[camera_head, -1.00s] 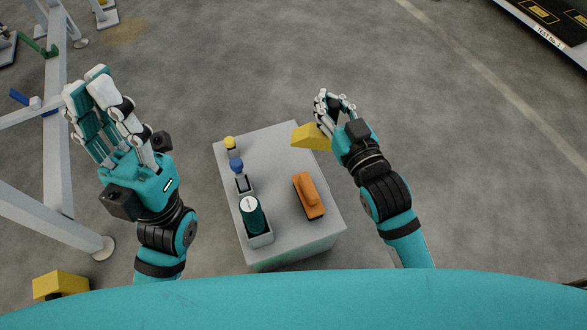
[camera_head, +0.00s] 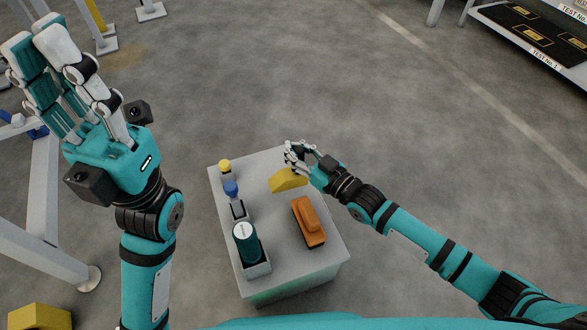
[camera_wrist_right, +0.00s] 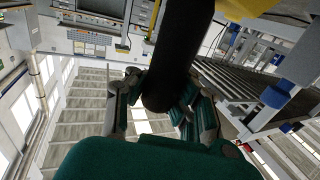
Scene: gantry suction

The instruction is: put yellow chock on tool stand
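The yellow chock (camera_head: 288,181) is a wedge over the far right part of the grey tool stand (camera_head: 265,192). I cannot tell whether it touches the top. My right gripper (camera_head: 298,154) is at the chock's far side, with its fingers curled shut around the chock's black handle (camera_wrist_right: 178,60). The right wrist view shows this black bar between the fingers and a bit of yellow at the top. The handle is mostly hidden in the head view. My left gripper (camera_head: 62,75) is open and empty, its fingers stretched out, left of the stand and away from it.
On the stand are an orange brush-like block (camera_head: 308,222), a teal cylinder (camera_head: 246,243) in a holder, a blue-topped tool (camera_head: 232,188) and a yellow-topped one (camera_head: 225,167). Another yellow block (camera_head: 40,317) is at the lower left.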

